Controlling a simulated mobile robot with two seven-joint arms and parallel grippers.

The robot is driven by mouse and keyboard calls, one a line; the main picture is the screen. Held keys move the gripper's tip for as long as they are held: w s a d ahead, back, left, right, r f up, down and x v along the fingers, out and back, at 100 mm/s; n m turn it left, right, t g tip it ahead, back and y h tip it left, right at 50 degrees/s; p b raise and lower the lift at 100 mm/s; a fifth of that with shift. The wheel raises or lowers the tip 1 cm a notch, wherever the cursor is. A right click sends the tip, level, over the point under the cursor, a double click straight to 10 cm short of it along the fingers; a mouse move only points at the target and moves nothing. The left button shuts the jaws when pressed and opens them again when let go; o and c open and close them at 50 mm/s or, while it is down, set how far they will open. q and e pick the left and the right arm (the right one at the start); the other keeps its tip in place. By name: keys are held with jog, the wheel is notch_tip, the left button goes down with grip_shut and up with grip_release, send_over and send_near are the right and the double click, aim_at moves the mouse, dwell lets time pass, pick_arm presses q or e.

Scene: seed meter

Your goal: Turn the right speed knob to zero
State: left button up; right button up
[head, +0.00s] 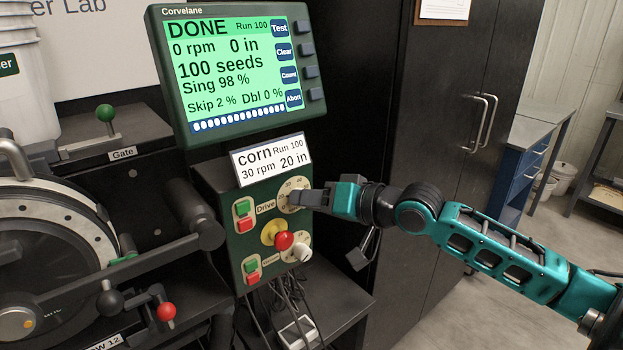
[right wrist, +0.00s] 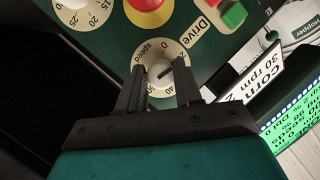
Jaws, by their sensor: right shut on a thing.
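The speed knob sits on a pale round dial (head: 288,187) marked with numbers, beside the "Drive" label on the green control box. In the right wrist view the pale knob (right wrist: 160,73) is between my fingers, with "speed" and a 0 on the dial around it. A short dark mark shows on the knob, but I cannot tell exactly which number it points at. My right gripper (head: 298,199) is shut on the knob, reaching in from the right; its dark fingers (right wrist: 160,88) hide part of the dial. My left gripper is not in view.
Below the dial are a red stop button (head: 284,240) on yellow and a second pale knob (head: 302,250). Green and red buttons (head: 243,208) stand left. The screen (head: 235,70) reads DONE and 0 rpm; the card (head: 271,160) reads 30 rpm. Cables hang below.

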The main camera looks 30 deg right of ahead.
jog(key=n+h, duration=0.1)
jog(key=n, duration=0.1)
jog(key=n+h, duration=0.2)
jog(key=n+h+p, duration=0.1)
jog(key=n, duration=0.1)
jog(key=shift+a+r, duration=0.25)
jog(key=shift+h, duration=0.3)
dwell(0.4)
jog(key=o, duration=1)
jog(key=shift+f, duration=0.1)
